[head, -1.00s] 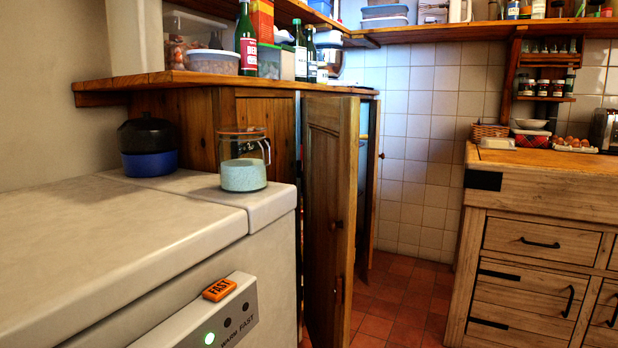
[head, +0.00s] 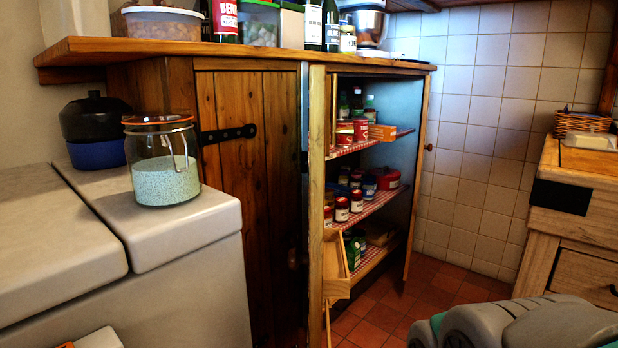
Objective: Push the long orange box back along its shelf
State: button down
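An orange box (head: 382,132) lies on the upper shelf inside the open cupboard, at the shelf's right front end. It sits right of red-and-white tins (head: 360,128), and its front end is close to the shelf's front edge. Its far end and full length are hard to make out at this distance. My gripper is not in view; only a grey, rounded part of my arm shows at the bottom right, well apart from the cupboard.
The cupboard door (head: 317,200) stands open, edge-on, left of the shelves, with a wooden rack (head: 336,262) low on it. Jars and tins fill the lower shelves. A glass jar (head: 162,165) stands on the white top at left. A wooden counter (head: 580,165) is at right; tiled floor lies between.

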aim_at(376, 131)
jog(key=i+l, duration=0.35)
jog(key=l, duration=0.15)
jog(key=i+l, duration=0.35)
jog(key=l, duration=0.15)
